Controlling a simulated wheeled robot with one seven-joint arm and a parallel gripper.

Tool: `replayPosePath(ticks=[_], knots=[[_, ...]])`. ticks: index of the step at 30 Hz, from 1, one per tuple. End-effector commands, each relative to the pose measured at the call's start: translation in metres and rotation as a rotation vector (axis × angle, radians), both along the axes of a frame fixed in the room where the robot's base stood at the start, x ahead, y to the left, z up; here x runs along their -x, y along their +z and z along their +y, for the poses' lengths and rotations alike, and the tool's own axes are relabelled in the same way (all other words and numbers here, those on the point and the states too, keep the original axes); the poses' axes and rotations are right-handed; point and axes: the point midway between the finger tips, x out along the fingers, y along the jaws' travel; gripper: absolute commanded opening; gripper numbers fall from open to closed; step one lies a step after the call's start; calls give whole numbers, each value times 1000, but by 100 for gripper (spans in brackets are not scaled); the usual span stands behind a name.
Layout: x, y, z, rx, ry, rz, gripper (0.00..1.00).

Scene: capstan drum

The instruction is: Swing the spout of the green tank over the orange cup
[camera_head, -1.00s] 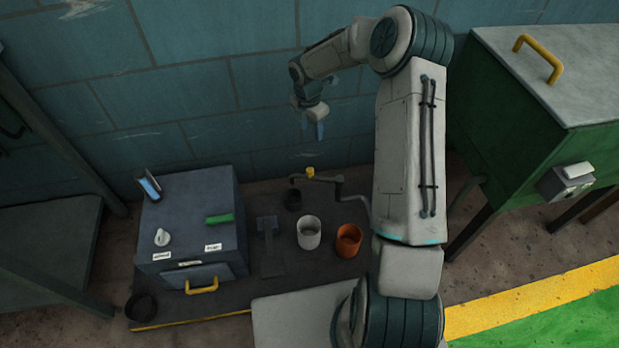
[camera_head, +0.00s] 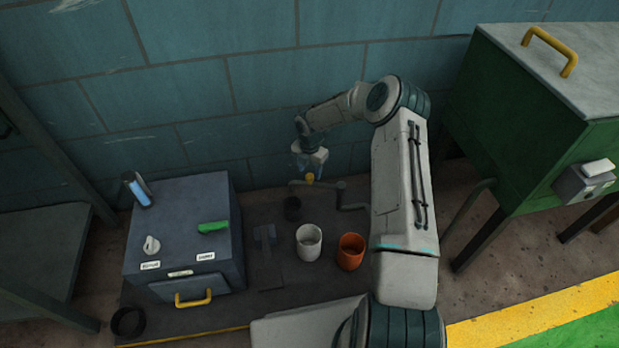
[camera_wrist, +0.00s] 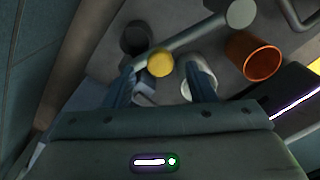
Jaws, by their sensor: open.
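The green tank (camera_head: 530,125) stands at the right. Its grey spout (camera_head: 330,185) reaches left and carries a yellow knob (camera_head: 310,178). The spout's free end appears above or beside a dark cup (camera_head: 292,209). The orange cup (camera_head: 350,255) stands upright, away from that end. My gripper (camera_head: 309,174) is open, pointing down at the knob. In the wrist view, the knob (camera_wrist: 160,62) shows between my two fingertips (camera_wrist: 161,76), and the orange cup (camera_wrist: 252,57) is at the right. I cannot tell whether the fingers touch the knob.
A white cup (camera_head: 308,243) stands just left of the orange cup. A blue-grey box (camera_head: 180,230) with a yellow drawer handle, a green block (camera_head: 212,227) and a lever is at the left. A black ring (camera_head: 128,321) lies in front. My arm is close to the orange cup's right side.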

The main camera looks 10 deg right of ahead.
Motion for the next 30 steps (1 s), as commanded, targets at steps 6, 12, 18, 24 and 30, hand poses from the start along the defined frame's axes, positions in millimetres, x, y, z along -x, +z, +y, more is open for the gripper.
replayPosePath(ticks=[6,12,18,24,30], knots=[[0,-24,0,0,-1,0,50],[0,-27,0,0,-1,0,50],[0,-26,0,0,-1,0,37],[0,-26,0,0,-2,0,0],[2,-25,-2,0,12,0,0]])
